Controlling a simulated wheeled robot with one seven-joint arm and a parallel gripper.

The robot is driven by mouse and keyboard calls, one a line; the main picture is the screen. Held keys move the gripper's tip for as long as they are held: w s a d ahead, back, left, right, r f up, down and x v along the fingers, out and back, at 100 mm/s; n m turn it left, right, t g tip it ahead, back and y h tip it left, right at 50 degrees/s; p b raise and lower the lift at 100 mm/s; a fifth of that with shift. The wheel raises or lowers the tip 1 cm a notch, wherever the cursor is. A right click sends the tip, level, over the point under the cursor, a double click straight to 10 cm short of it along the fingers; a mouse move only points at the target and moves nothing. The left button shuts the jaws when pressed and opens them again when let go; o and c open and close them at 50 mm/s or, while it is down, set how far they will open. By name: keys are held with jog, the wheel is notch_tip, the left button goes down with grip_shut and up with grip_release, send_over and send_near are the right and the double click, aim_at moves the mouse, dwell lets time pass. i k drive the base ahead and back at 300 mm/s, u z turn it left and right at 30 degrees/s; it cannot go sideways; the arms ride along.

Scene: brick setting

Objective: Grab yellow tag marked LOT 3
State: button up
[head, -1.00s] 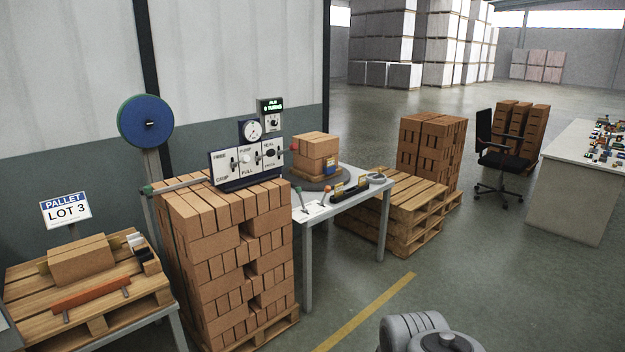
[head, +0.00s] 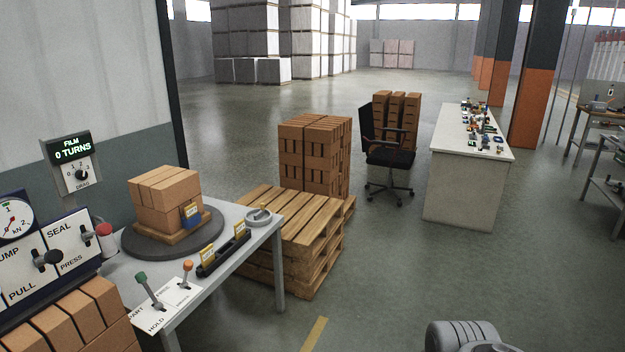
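Two small yellow tags stand in a black rack (head: 224,256) on the grey table; one yellow tag (head: 208,253) is at the near end and the other yellow tag (head: 239,228) at the far end. Their print is too small to read, so I cannot tell which is marked LOT 3. A blue item with a yellow top (head: 191,213) is against the small brick stack (head: 165,196) on the round turntable (head: 140,243). My gripper is not in view; only a grey part of my arm shows at the bottom right.
Green and orange levers (head: 147,286) stand at the table's near end, and a round grey dish (head: 259,217) at its far end. A control panel (head: 45,262) and bricks are at left. Wooden pallets (head: 315,240) stand behind the table.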

aim_at(190, 210)
jog(key=i, duration=1.6)
jog(key=u, duration=0.5)
jog(key=i, duration=0.75)
jog(key=u, duration=1.55)
jog(key=i, duration=0.9)
jog(key=u, duration=0.8)
